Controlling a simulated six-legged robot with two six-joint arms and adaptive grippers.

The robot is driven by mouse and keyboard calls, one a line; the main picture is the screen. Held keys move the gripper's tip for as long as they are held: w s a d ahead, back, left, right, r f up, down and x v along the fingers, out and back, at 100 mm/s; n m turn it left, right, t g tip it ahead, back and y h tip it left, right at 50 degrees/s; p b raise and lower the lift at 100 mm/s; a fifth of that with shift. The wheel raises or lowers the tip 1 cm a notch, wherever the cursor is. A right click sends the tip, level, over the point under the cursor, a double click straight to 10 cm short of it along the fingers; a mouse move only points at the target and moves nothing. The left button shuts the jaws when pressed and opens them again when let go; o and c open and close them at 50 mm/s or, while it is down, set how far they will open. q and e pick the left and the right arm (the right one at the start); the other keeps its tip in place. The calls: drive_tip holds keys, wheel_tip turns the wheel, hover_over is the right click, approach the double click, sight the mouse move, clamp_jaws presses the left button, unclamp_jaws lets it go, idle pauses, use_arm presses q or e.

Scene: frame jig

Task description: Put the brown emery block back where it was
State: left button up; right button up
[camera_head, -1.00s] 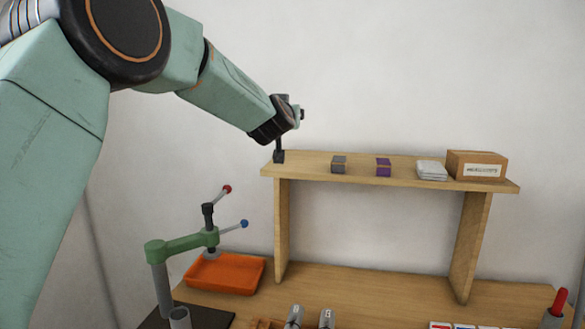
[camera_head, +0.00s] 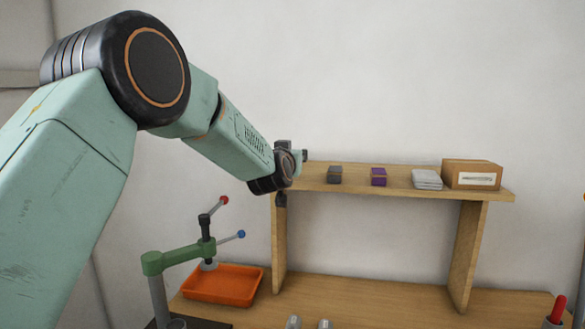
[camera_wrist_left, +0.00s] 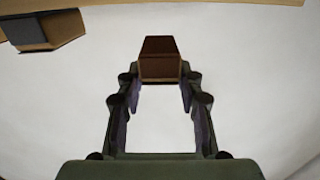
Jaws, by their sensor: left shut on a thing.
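The brown emery block (camera_wrist_left: 159,60) is held at the tips of my left gripper (camera_wrist_left: 160,80) in the left wrist view, with pale wall behind it. I cannot make out the block there. A grey block (camera_head: 334,175) and a purple block (camera_head: 378,177) stand on the shelf to the right of the gripper. My right gripper is not in view.
A white stack (camera_head: 427,180) and a cardboard box (camera_head: 472,174) stand on the shelf's right part. Below are an orange tray (camera_head: 222,285) and a green clamp stand (camera_head: 180,257) with red and blue knobs. The shelf's left end looks bare.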

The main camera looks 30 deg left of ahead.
use_arm(q)
drive_tip(key=f, duration=0.3)
drive_tip(key=shift+s+a+f, duration=0.15)
drive_tip(key=shift+a, duration=0.15)
drive_tip(key=shift+w+d+f, duration=0.1)
drive_tip(key=shift+w+d, duration=0.1)
drive_tip(key=shift+d, duration=0.1)
drive_tip(key=shift+f, duration=0.1)
drive_tip(key=o, duration=0.7)
drive_tip(key=shift+s+f, duration=0.1)
drive_tip(key=o, duration=0.3)
drive_tip(key=shift+s+a, duration=0.1)
drive_tip(key=shift+a, duration=0.1)
drive_tip(key=shift+o, duration=0.8)
drive_tip(key=shift+d, duration=0.1)
drive_tip(key=shift+w, duration=0.2)
